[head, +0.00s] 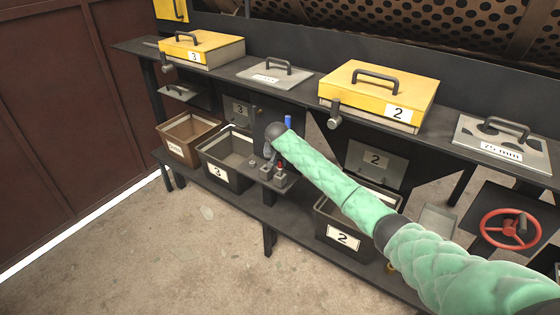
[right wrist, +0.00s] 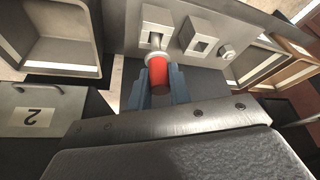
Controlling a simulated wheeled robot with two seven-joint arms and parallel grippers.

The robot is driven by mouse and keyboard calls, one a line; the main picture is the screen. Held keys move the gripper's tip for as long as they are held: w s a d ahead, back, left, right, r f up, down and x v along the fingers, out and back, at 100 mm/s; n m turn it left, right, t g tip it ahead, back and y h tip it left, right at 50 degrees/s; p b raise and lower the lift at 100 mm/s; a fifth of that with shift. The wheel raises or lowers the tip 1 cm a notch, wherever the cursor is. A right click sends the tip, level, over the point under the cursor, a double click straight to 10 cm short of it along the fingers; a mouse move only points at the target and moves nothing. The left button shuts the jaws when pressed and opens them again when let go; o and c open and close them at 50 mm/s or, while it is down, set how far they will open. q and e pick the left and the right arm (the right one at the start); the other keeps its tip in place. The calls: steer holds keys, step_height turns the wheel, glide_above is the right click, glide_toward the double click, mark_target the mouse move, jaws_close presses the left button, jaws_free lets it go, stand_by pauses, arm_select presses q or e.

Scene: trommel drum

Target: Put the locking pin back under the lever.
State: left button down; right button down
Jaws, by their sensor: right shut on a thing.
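The locking pin is the piece with a red grip (right wrist: 159,74), also in the head view (head: 280,165). My right gripper (right wrist: 160,88) is shut on the red grip, with a grey-blue finger on each side. In the head view this gripper (head: 274,158) reaches down to a small dark ledge between two bins. The pin's pale shank points at a square metal block (right wrist: 158,28); I cannot tell how deep it sits. A blue upright grip (head: 288,122), perhaps the lever's, rises behind my wrist. Its lower part is hidden. My left gripper is not in view.
A second block with a square hole (right wrist: 199,40) and a round knob (right wrist: 226,53) stand beside the first. Bin 3 (head: 208,157) is left of the ledge, bin 2 (head: 318,228) right. Yellow boxes (head: 378,88) sit above.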

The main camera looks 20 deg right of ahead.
steer(key=shift+f, duration=1)
stand_by(0.4)
steer(key=shift+f, duration=0.6)
stand_by(0.5)
steer(key=c, duration=1.2)
jaws_free()
